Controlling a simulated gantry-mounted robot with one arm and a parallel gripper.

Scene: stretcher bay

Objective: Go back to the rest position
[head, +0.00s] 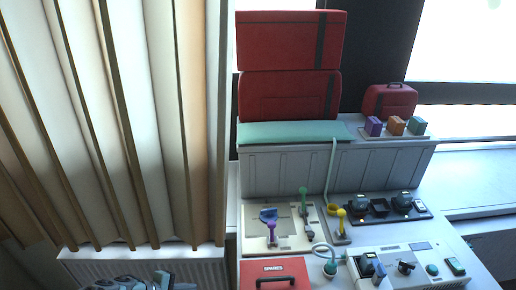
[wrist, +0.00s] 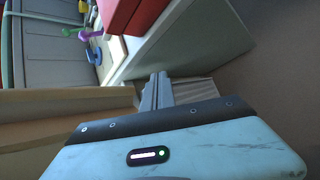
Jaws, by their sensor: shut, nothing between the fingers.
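My gripper (wrist: 158,78) shows in the wrist view with its two grey fingers together and nothing between them. It is in free air, apart from the white bench (wrist: 150,50), whose side and edge lie beyond it. In the head view, grey parts of my arm show at the bottom left edge, in front of the ribbed white panel below the curtain. The fingertips cannot be made out there.
A red spares case (head: 272,268) lies at the bench's front left. A device (head: 405,268) stands at right. Red bags (head: 290,95) stack at the back. A pleated curtain (head: 110,120) hangs left.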

